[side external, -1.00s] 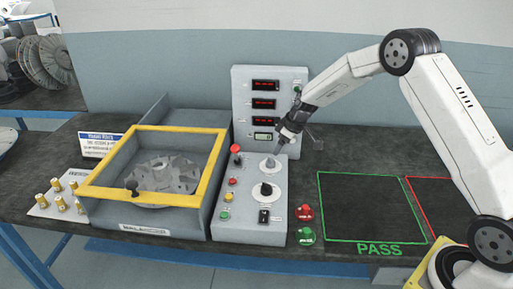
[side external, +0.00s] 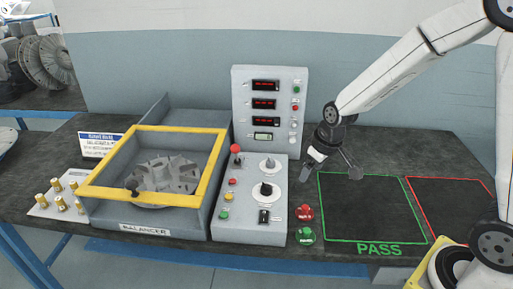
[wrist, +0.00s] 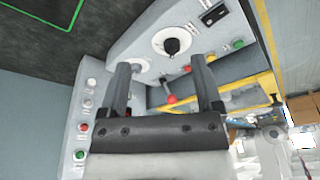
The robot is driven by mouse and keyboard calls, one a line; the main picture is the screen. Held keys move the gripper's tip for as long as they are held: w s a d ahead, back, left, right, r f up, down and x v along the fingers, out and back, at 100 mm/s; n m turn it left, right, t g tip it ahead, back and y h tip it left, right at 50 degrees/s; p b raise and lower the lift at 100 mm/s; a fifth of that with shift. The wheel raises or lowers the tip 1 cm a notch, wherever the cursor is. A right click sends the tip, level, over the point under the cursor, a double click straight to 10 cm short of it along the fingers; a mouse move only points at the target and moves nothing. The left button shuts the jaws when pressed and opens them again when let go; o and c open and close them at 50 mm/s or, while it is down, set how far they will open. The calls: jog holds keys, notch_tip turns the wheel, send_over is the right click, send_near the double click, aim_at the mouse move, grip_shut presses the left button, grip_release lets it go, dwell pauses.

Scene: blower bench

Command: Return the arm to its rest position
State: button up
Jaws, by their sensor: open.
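My gripper (side external: 313,160) hangs over the bench just right of the grey control console (side external: 229,208) and left of the green-outlined area, clear of both. In the wrist view my gripper (wrist: 162,84) shows its two fingers spread apart with nothing between them. Past the fingers, the console's black knob (wrist: 171,45) and red-topped lever (wrist: 170,99) are in view. My arm reaches in from the right side of the side external view, with its upper bend at the picture's top edge.
The balancer box (side external: 150,216) with a yellow frame (side external: 218,165) holds a bladed rotor (side external: 165,175). An upright display panel (side external: 270,75) stands behind the console. Red (side external: 304,213) and green (side external: 306,235) buttons sit at the front. The green PASS area (side external: 370,205) and red-outlined area (side external: 445,200) are empty.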

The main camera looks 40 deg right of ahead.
jog(key=s+a+m, duration=0.1)
jog(key=s, duration=0.9)
jog(key=shift+s+a, duration=0.25)
jog(key=shift+a, duration=0.15)
